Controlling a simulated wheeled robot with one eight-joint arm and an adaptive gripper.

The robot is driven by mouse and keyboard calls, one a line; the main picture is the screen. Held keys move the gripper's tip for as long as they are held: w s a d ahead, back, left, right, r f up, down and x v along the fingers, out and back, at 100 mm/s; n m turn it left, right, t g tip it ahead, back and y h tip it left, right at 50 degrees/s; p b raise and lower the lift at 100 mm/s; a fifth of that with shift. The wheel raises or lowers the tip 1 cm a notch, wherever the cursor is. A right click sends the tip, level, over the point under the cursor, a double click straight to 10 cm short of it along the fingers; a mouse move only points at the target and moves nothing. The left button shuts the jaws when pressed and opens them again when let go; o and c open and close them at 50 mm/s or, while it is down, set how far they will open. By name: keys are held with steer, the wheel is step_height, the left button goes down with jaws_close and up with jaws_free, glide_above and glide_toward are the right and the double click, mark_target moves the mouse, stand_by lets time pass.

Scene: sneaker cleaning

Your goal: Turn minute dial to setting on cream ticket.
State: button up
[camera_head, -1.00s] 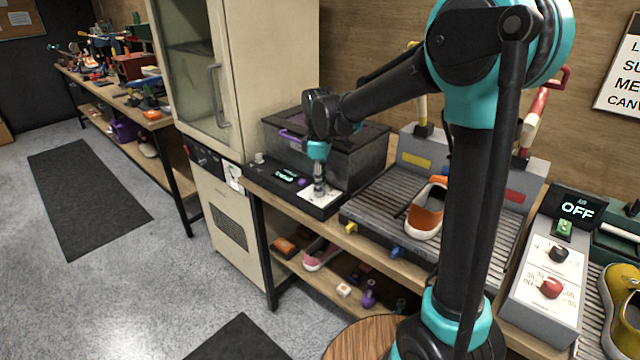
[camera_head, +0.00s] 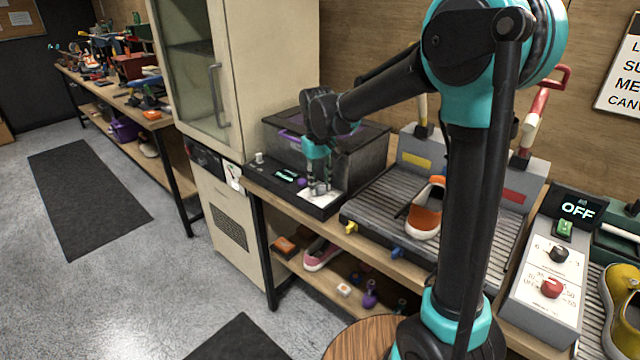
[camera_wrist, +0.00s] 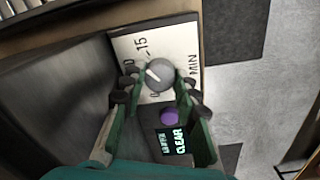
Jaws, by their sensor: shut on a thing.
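The minute dial (camera_wrist: 160,73) is a round grey knob with a pale pointer mark, on a white plate (camera_wrist: 125,45) printed "15" and "MIN". The mark points towards the left side of the plate in the wrist view; the exact setting is unclear. My gripper (camera_wrist: 160,88) is shut on the dial, one finger on each side. In the head view my gripper (camera_head: 319,187) points down at the white plate on the black machine's front panel, hiding the dial. A small pale ticket (camera_head: 234,175) hangs by the cabinet's corner; its writing is too small to read.
A purple button (camera_wrist: 169,117) and a lit display (camera_wrist: 174,142) reading "CLEAR" sit beside the dial. A dark lidded tank (camera_head: 360,158) stands behind the panel. A ribbed tray holding an orange shoe (camera_head: 425,213) is at the right.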

mark_target(318, 186)
steer(key=shift+m, duration=1.2)
steer(key=o, duration=1.2)
steer(key=shift+c, duration=0.2)
steer(key=shift+r, duration=0.1)
step_height(318, 186, up, 12)
steer(key=shift+a, duration=0.2)
steer(key=shift+s, duration=0.1)
